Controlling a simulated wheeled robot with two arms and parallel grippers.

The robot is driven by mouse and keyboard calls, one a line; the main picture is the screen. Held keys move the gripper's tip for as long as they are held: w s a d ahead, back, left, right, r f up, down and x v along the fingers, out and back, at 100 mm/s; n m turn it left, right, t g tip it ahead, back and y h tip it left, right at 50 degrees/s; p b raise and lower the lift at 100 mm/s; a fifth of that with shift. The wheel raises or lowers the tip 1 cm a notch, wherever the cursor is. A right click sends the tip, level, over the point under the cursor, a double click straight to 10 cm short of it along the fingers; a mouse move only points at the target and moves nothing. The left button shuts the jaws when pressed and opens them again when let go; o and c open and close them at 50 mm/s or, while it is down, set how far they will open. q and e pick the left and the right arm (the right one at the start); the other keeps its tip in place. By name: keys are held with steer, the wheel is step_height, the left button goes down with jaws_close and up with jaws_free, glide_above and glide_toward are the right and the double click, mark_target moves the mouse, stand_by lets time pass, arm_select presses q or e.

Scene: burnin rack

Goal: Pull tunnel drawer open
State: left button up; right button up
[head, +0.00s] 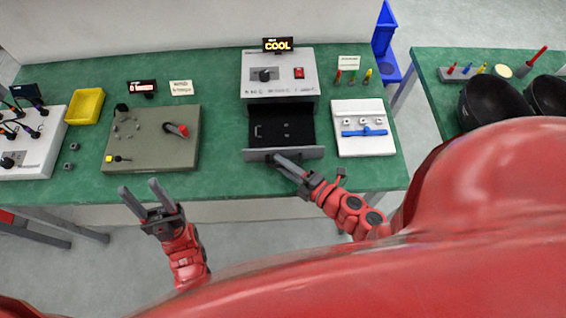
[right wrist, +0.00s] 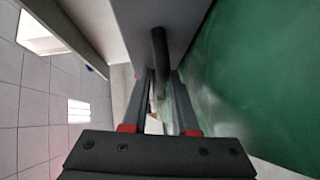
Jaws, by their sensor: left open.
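The tunnel (head: 280,75) is a light grey box with a black knob and a red switch, under a display reading "COOL". Its drawer (head: 284,154) stands pulled out at the front, showing a dark inside with a few small fittings. My right gripper (head: 282,161) is at the middle of the drawer front, its fingers close together. In the right wrist view, the fingers (right wrist: 160,100) are on either side of the dark bar handle (right wrist: 159,50) and look shut on it. My left gripper (head: 142,197) is open and empty in front of the table edge.
On the green table (head: 222,120) are an olive panel box (head: 152,150), a yellow tray (head: 85,106), a white unit (head: 35,145) and a white fixture with a blue bar (head: 363,145). Black bowls (head: 490,105) stand on another table at right. Floor space lies in front.

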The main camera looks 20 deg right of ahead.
stand_by(0.4)
steer(key=shift+s+d+r+p, duration=0.2)
steer(key=shift+s+d+p, duration=0.2)
steer(key=shift+p, duration=0.15)
steer(key=p+v, duration=0.4)
steer(key=v, duration=0.1)
steer(key=p+v, duration=0.2)
steer(key=shift+s+d+r, duration=0.1)
steer(key=shift+s+r, duration=0.15)
steer(key=shift+r, duration=0.15)
steer(key=f+p+v, duration=0.1)
steer(key=p+v, duration=0.2)
steer(key=v, duration=0.5)
steer(key=shift+s, duration=0.45)
steer(key=shift+d, duration=0.1)
